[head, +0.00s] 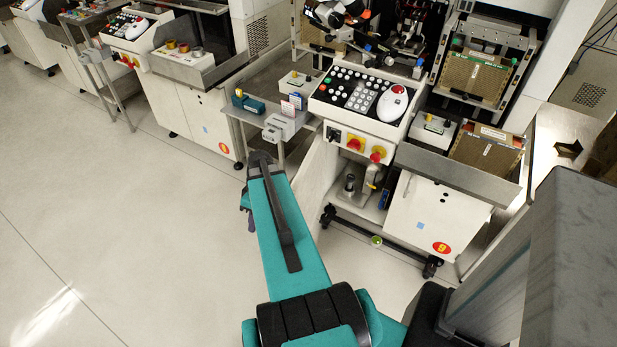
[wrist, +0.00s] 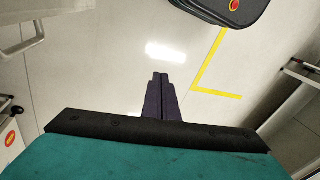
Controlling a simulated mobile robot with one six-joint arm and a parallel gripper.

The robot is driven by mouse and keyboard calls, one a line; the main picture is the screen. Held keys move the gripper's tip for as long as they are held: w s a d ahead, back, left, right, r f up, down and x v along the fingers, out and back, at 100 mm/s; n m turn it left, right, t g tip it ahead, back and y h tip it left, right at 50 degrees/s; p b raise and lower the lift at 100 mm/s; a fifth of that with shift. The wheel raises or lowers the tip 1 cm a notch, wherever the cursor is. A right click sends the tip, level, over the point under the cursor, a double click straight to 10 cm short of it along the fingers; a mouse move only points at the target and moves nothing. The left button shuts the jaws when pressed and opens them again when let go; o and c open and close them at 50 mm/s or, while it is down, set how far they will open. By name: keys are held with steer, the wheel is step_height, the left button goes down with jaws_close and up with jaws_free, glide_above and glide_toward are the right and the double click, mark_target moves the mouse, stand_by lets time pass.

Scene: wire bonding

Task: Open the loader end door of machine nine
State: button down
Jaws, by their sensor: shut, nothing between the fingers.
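The machine with the round red and yellow label (head: 441,248), which looks like a 9, stands at the centre right of the head view. Its white front cabinet (head: 420,215) and sloped control panel (head: 362,100) face me. I cannot tell which panel is its loader end door, nor whether a door is open. My gripper (wrist: 160,76) points at the floor in the wrist view, with its dark fingers together and nothing between them. In the head view my teal arm hides most of it. It is apart from the machine, over the open floor in front.
Brown slotted magazines (head: 476,78) stand at the machine's right side, above a metal tray (head: 455,172). A side shelf (head: 243,112) with small boxes juts out on its left. Another labelled machine (head: 200,110) stands further left. The pale floor (head: 120,220) at left is clear.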

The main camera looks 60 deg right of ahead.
steer(key=s+d+r+t+h, duration=0.1)
steer(key=s+d+r, duration=0.4)
steer(key=d, duration=0.3)
steer(key=s+d+r+t+h+b, duration=0.1)
steer(key=s+d+r, duration=0.4)
steer(key=d, duration=0.3)
steer(key=s+d+r+t+b, duration=0.1)
steer(key=s+d+r, duration=0.4)
steer(key=d, duration=0.4)
steer(key=shift+s+t+h, duration=0.2)
steer(key=shift+t+h, duration=0.2)
steer(key=w+a+f+p, duration=0.1)
steer(key=w+f+p, duration=0.1)
steer(key=w+f, duration=0.5)
steer(key=shift+x, duration=1.15)
steer(key=shift+s+a+f, duration=0.1)
steer(key=shift+a, duration=0.05)
